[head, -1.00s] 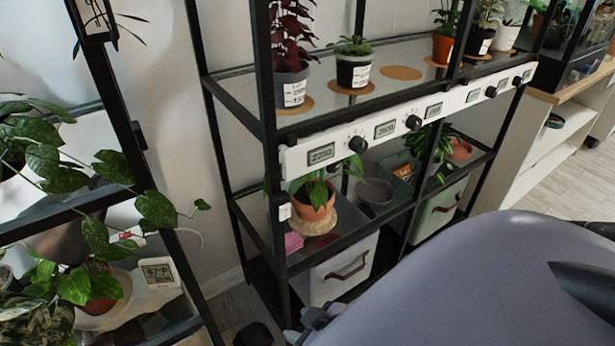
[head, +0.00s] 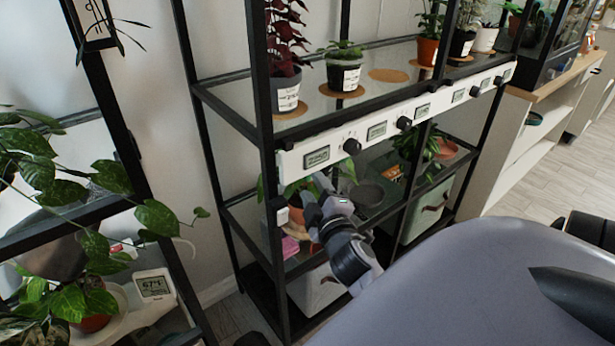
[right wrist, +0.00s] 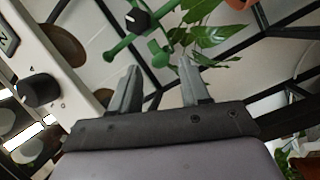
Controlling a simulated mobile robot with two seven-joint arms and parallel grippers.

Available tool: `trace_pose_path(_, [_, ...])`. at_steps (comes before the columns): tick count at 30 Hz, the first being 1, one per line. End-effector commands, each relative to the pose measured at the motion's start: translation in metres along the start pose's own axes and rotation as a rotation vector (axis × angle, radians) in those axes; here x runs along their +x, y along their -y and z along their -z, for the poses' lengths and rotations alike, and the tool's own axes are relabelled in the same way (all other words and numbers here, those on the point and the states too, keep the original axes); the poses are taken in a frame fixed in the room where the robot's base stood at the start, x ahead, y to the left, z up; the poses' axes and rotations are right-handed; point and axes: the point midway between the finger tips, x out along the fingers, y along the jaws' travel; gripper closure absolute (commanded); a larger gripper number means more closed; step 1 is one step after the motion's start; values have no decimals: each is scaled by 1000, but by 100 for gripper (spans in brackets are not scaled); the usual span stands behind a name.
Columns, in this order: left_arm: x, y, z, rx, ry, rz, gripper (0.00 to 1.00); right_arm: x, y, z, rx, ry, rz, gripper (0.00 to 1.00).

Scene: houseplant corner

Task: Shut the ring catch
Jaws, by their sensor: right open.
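My right gripper (head: 317,194) is in front of the shelf rack, just below the white control strip, and partly covers the potted plant on the lower shelf. In the right wrist view my right gripper (right wrist: 160,68) is open, its two grey fingers apart with nothing between them. Beyond the fingertips is a green rod piece with rounded ends (right wrist: 158,50). A black knob (right wrist: 138,20) sits close to it. I cannot tell for certain whether this green piece is the ring catch. In the head view I cannot make out a catch. My left gripper is not in view.
The white control strip (head: 340,152) with dials and displays runs along the rack above my gripper. The black rack post (head: 268,200) stands to its left. A leafy plant (right wrist: 215,33) hangs near the green piece. A white bin (head: 310,291) sits below.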

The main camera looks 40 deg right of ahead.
Motion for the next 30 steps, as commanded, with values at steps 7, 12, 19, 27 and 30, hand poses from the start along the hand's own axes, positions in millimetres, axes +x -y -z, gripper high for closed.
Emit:
trace_pose_path(7, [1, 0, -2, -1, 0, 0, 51, 35, 0, 0, 1, -1, 0, 54])
trace_pose_path(12, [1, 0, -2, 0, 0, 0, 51, 47, 0, 0, 1, 1, 1, 54])
trace_pose_path(19, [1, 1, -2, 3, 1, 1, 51, 50, 0, 0, 2, 1, 1, 54])
trace_pose_path(27, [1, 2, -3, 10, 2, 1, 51, 50, 0, 0, 2, 1, 2, 100])
trace_pose_path(30, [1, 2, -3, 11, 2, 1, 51, 50, 0, 0, 2, 0, 2, 100])
